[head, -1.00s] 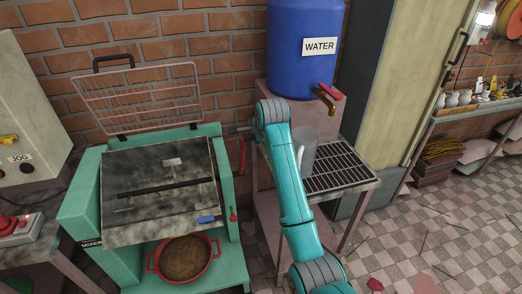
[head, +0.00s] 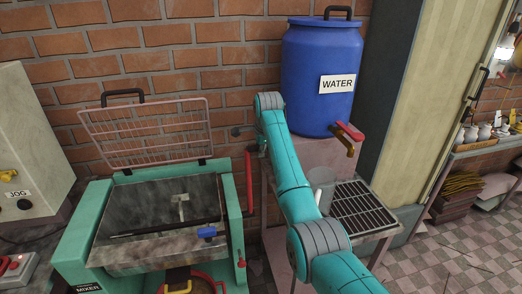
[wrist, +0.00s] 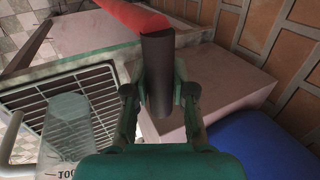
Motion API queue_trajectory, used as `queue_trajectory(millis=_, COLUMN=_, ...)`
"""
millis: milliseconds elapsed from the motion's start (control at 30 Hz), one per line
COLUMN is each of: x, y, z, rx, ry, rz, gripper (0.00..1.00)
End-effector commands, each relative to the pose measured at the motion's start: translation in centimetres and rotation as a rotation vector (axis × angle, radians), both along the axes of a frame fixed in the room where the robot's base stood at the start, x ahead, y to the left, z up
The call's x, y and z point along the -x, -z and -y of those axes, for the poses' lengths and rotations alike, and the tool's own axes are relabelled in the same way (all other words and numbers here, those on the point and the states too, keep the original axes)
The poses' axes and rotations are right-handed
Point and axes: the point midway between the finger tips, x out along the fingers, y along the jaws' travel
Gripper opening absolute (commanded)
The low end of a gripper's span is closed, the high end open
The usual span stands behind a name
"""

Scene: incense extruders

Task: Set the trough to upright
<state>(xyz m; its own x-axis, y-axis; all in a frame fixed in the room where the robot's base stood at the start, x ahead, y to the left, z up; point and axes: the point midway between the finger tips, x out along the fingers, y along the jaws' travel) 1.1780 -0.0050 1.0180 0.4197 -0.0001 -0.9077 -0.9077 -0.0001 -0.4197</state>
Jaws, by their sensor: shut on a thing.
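The metal trough (head: 135,262) sits in the green mixer frame (head: 72,250), its open mouth tilted toward the front, with a mixing shaft and paddle across it. A red lever (head: 249,185) stands nearly upright at the mixer's right side. My gripper (head: 250,138) is at the lever's top, partly hidden by my arm in the head view. In the wrist view, my gripper (wrist: 160,100) is shut on the lever's dark grip (wrist: 158,70), and the lever's red rod (wrist: 132,14) runs away from it.
A wire guard (head: 145,130) stands raised behind the trough. A red pot (head: 215,284) is below its front. The blue water drum (head: 320,75), a clear jug (head: 321,185) and a drain grate (head: 362,210) are at the right. A control box (head: 25,150) stands left.

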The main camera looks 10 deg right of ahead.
Motion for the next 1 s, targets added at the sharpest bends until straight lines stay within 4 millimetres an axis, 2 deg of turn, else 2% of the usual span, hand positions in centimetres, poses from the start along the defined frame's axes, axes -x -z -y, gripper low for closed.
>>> queue_trajectory(millis=567, x=-0.3, y=-0.21, z=0.02, rx=0.0, ry=0.0, rz=0.01, gripper=0.0)
queue_trajectory(millis=600, x=-0.29, y=-0.22, z=0.02, rx=0.0, ry=0.0, rz=0.01, gripper=0.32)
queue_trajectory(millis=667, x=-0.27, y=-0.19, z=0.02, rx=0.0, ry=0.0, rz=0.009, gripper=0.47)
queue_trajectory(millis=700, x=-0.24, y=-0.15, z=0.02, rx=0.0, ry=0.0, rz=0.008, gripper=0.51)
queue_trajectory(millis=1000, x=-0.11, y=-0.09, z=0.01, rx=0.0, ry=0.0, rz=0.003, gripper=0.51)
